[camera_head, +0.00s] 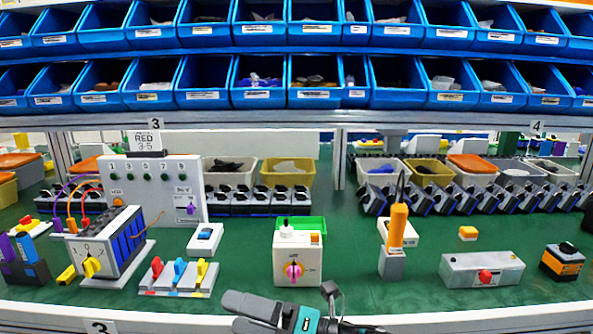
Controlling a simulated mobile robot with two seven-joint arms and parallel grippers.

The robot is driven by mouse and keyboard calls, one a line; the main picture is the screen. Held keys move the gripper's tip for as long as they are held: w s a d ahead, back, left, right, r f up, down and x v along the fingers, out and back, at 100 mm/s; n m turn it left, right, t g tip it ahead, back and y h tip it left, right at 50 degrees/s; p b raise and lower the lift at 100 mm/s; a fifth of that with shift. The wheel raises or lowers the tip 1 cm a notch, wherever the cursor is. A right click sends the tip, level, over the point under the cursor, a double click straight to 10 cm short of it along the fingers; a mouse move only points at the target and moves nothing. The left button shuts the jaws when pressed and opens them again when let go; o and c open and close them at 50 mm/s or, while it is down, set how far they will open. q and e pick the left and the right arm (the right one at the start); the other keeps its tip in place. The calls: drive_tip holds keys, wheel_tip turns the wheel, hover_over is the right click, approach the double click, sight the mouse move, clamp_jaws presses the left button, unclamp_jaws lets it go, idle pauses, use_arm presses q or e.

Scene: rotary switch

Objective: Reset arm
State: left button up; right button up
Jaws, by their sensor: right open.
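My right gripper (283,311) is low in the middle of the head view, at the front edge of the table. It is black with a teal section, and its jaws are open with nothing seen between them. A white box with a pink rotary knob (292,270) stands on the green table just behind and above the gripper in the picture, apart from it. A grey-and-blue unit with a yellow rotary knob (92,266) stands at the left. My left gripper does not show.
A lever block (178,278) with red, blue and yellow levers, an orange-handled tool in a stand (397,235) and a grey box with a red button (484,270) stand along the table. Blue bins (262,82) fill the shelves above.

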drive_tip(key=s+d+f+m+t+h, duration=0.1)
drive_tip(key=d+f+m+t+h, duration=0.45)
drive_tip(key=m, duration=0.75)
drive_tip(key=s+d+f+m+t+h, duration=0.1)
drive_tip(key=d+f+m+t+h, duration=0.45)
drive_tip(key=m, duration=0.65)
drive_tip(key=s+d+f+m+g+h, duration=0.5)
drive_tip(key=s+d+f+m, duration=0.5)
drive_tip(key=s+d+f, duration=0.15)
use_arm(q)
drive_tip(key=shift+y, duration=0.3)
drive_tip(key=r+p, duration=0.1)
drive_tip(key=p, duration=0.1)
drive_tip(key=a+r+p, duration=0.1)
drive_tip(key=p, duration=0.1)
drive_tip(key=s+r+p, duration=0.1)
drive_tip(key=p, duration=0.1)
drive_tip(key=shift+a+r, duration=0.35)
use_arm(e)
drive_tip(key=shift+h, duration=0.4)
drive_tip(key=d+r, duration=0.1)
drive_tip(key=r, duration=0.1)
drive_tip(key=d+r, duration=0.1)
drive_tip(key=r, duration=0.1)
drive_tip(key=shift+s+d, duration=0.2)
drive_tip(key=shift+d, duration=0.1)
drive_tip(key=shift+f, duration=0.1)
